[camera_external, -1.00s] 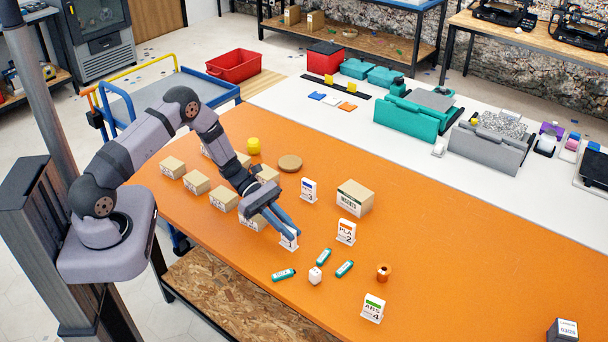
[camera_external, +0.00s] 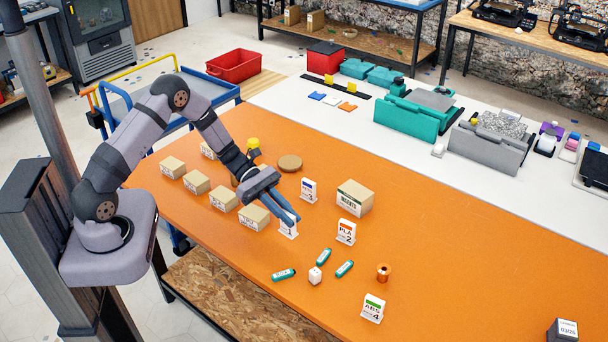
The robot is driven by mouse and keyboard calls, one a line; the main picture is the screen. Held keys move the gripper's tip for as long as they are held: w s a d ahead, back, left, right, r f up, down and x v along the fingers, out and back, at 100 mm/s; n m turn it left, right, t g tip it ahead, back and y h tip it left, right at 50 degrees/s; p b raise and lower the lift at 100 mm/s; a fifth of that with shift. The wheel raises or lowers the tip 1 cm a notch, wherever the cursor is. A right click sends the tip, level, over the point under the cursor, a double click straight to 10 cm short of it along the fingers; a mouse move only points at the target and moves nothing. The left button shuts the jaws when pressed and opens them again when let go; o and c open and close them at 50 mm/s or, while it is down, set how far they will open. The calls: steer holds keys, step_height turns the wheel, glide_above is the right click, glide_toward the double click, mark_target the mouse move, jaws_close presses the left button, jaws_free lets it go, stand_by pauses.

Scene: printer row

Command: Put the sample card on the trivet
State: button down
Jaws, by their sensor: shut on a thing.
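A small white sample card (camera_external: 288,231) marked 1 is at my fingertips, its upper part hidden by the fingers. My gripper (camera_external: 292,218) is shut on this card, and the card looks upright. I cannot tell how far it is above the orange table top. The trivet (camera_external: 290,163), a round flat brown disc, lies on the orange table behind and apart from my gripper. Its top looks bare. Three similar cards stand on the table: a blue-marked one (camera_external: 309,190), an orange one (camera_external: 346,231) marked 2, and a green one (camera_external: 373,308) marked 4.
An inserts box (camera_external: 355,197) stands right of the gripper. Several small cartons (camera_external: 254,218) stand left, beneath my arm. A yellow round object (camera_external: 253,143) is left of the trivet.

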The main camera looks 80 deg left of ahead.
mark_target(288, 214)
steer(key=shift+r+b, duration=0.4)
steer(key=shift+r, duration=1.9)
steer(key=w+a+f+n+t+y+b, duration=0.1)
steer(key=w+a+n+t+y+b, duration=0.2)
steer(key=a, duration=0.7)
steer(key=w+a+f+n+t+y+b, duration=0.1)
steer(key=w+a+n+y+b, duration=0.2)
steer(key=a, duration=0.7)
steer(key=s+a+r+n+y+b, duration=0.15)
steer(key=a+n+y, duration=0.3)
steer(key=a, duration=0.45)
steer(key=a+r+n+y+b, duration=0.1)
steer(key=a+r+n+y, duration=0.3)
steer(key=a, duration=0.5)
steer(key=shift+y, duration=0.35)
steer(key=shift+s+a+f, duration=0.1)
steer(key=shift+f, duration=5.5)
steer(key=shift+f, duration=0.25)
steer(key=c, duration=1.8)
jaws_free()
